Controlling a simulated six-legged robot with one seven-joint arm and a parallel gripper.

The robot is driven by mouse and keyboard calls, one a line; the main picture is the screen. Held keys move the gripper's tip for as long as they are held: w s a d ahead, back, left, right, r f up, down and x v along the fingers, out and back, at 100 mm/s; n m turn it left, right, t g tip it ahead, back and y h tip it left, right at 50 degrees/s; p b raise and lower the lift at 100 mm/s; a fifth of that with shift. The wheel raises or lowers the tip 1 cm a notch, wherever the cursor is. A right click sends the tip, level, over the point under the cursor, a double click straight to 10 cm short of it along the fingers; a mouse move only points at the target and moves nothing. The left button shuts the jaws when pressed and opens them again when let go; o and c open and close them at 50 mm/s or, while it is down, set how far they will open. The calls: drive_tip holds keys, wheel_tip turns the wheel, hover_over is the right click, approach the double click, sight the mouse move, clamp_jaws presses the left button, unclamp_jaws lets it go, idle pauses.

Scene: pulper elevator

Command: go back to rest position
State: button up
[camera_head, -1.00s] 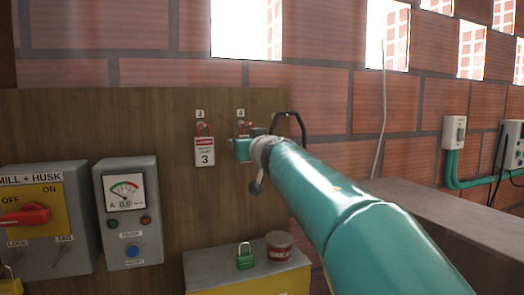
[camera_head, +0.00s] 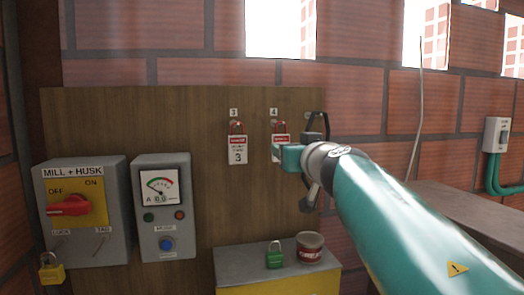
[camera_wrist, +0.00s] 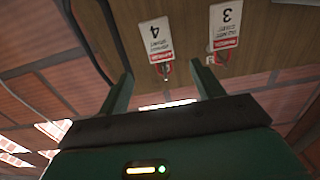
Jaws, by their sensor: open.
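My gripper (camera_head: 288,156) is in front of the wooden board, at the end of my teal arm. In the wrist view its two green fingers (camera_wrist: 163,78) are spread apart with nothing between them. Tag 4 (camera_head: 281,139) hangs on the board just behind the gripper, which hides its lower part. The wrist view shows tag 4 (camera_wrist: 156,38) upside down, beyond the fingers and apart from them. Tag 3 (camera_head: 237,150) hangs to its left and also shows in the wrist view (camera_wrist: 226,24). Each has a red padlock-like piece at its top.
The board (camera_head: 110,120) carries a MILL + HUSK switch box (camera_head: 85,215), its red handle at OFF, and a meter box (camera_head: 163,210). A bench (camera_head: 450,205) lies to the right.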

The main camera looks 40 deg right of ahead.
drive_tip(key=shift+s+a, duration=0.35)
drive_tip(key=shift+s, duration=0.25)
drive_tip(key=w+a+f+g+y, duration=0.15)
drive_tip(key=a+f+g, duration=0.35)
drive_tip(key=a+f, duration=1.4)
drive_tip(key=s+a+f+n+g+y, duration=0.2)
drive_tip(key=s+a+f+n+y, duration=0.1)
drive_tip(key=a+f, duration=0.3)
drive_tip(key=s+a+f+n+g+y, duration=0.2)
drive_tip(key=s+a+f+g+y, duration=0.1)
drive_tip(key=a+f, duration=0.4)
wheel_tip(320, 180, down, 3)
drive_tip(key=shift+s+a+r+n+y, duration=0.1)
drive_tip(key=shift+s+a+n+y, duration=0.25)
drive_tip(key=shift+s+y, duration=0.45)
